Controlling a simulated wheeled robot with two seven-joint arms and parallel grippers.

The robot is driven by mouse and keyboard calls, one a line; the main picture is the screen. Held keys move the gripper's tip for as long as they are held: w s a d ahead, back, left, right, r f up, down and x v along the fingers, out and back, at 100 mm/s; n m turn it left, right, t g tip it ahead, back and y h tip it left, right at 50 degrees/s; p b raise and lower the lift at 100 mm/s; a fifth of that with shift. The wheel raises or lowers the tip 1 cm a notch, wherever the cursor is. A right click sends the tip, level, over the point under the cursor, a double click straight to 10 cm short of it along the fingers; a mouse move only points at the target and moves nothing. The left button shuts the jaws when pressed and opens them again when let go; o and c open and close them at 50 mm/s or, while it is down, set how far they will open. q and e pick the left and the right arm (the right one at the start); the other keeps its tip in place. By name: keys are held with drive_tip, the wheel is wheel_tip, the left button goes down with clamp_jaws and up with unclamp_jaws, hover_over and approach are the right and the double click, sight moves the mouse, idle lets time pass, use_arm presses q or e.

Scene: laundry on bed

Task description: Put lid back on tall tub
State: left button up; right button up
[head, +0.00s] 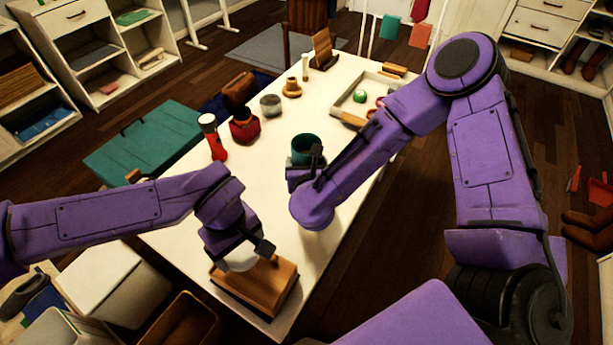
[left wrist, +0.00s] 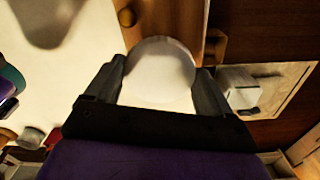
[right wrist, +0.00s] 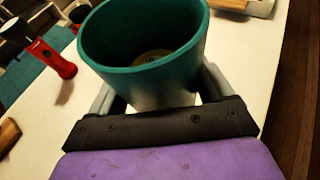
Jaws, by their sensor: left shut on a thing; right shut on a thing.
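The tall tub (head: 307,142) is a dark teal, open-topped cylinder on the white table. In the right wrist view, the tub (right wrist: 150,85) shows its open mouth and a pale yellowish patch inside at the bottom. My right gripper (head: 306,171) is shut on the tub, a finger on each side. My left gripper (head: 240,256) is shut on a round whitish piece (left wrist: 160,72), seemingly the lid, held near the table's front end. In the head view, the whitish piece (head: 238,262) is partly hidden by the gripper and appears in front of a wooden box (head: 262,290).
The white table (head: 200,255) is clear between the grippers. A red flashlight (head: 214,137), a dark red jar (head: 243,127) and a grey pot (head: 270,104) stand along its left side. A tray (head: 345,103) with small items lies at the back right. Bins stand at lower left.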

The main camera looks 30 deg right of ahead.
sight(297, 145)
drive_tip(key=shift+r, duration=0.7)
drive_tip(key=o, duration=0.4)
drive_tip(key=c, duration=0.9)
drive_tip(key=r, duration=0.1)
drive_tip(key=a+r+n+y, duration=0.1)
drive_tip(key=w+r+y, duration=0.1)
drive_tip(key=shift+a+r+n+t, duration=0.25)
drive_tip(key=shift+n+t, duration=0.05)
drive_tip(key=shift+n, duration=0.1)
use_arm(q)
drive_tip(key=w+a+r+m, duration=0.1)
drive_tip(key=w+a, duration=0.4)
drive_tip(key=a, duration=0.6)
drive_tip(key=w+a+r+m, duration=0.2)
drive_tip(key=w+a, duration=0.4)
drive_tip(key=a, duration=0.4)
drive_tip(key=shift+a+r, duration=0.2)
drive_tip(key=shift+a, duration=0.2)
use_arm(e)
drive_tip(key=a+r+n+y, duration=0.2)
drive_tip(key=r, duration=0.1)
drive_tip(key=a+r+n+y, duration=0.1)
drive_tip(key=r, duration=0.1)
drive_tip(key=shift+s+a+t+y, duration=0.2)
drive_tip(key=shift+a+t+y, duration=0.1)
drive_tip(key=shift+a+y, duration=0.1)
